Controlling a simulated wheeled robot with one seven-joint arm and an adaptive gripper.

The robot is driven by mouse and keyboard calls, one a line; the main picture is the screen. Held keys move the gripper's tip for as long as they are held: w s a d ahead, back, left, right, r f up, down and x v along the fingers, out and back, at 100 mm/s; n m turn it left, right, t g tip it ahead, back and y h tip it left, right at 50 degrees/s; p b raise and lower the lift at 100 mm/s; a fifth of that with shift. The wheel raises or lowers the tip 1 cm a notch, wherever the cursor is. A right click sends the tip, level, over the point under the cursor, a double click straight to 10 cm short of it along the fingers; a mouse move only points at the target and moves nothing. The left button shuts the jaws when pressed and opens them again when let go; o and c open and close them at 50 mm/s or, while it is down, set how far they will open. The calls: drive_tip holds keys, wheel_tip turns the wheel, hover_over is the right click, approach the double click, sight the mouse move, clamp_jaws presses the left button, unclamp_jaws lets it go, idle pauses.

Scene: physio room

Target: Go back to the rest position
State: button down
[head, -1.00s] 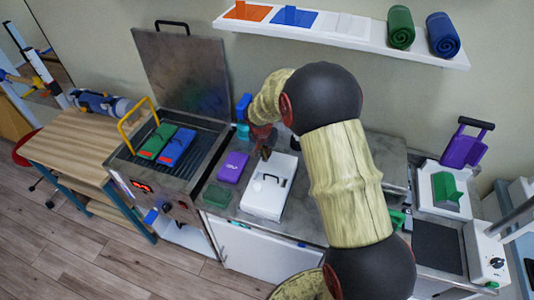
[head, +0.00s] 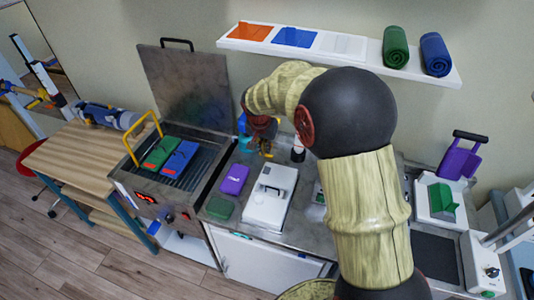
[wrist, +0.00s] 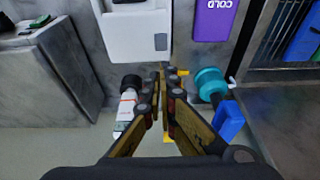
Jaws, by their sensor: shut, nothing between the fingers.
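My gripper (head: 267,150) hangs over the back of the steel counter, behind the white box, in the head view. Its fingers are together and empty; they also show in the wrist view (wrist: 162,80), pointing toward the white box (wrist: 135,32). My arm bends high over the counter and hides part of it.
The white lidded box (head: 268,200) and a purple cold pack (head: 234,179) lie on the counter. Left is an open heater (head: 128,178) with green and blue packs. Near the gripper are a teal item (wrist: 210,82) and a white bottle (wrist: 126,105). A wall shelf (head: 330,58) hangs above.

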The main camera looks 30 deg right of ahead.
drive_tip(key=shift+s+a+r, duration=0.1)
drive_tip(key=shift+r, duration=0.35)
idle(0.3)
drive_tip(key=s+a+r+n+t+b, duration=0.1)
drive_tip(key=s+a+r+n, duration=0.2)
drive_tip(key=s, duration=0.7)
drive_tip(key=s+a+r+n+t+y+b, duration=0.1)
drive_tip(key=s+a+r+n, duration=0.2)
drive_tip(key=s, duration=0.7)
drive_tip(key=s+a+r+n+t+y+b, duration=0.1)
drive_tip(key=s+a+r+n, duration=0.2)
drive_tip(key=s+a+r, duration=0.3)
drive_tip(key=shift+s+r, duration=0.8)
drive_tip(key=shift+s, duration=1.6)
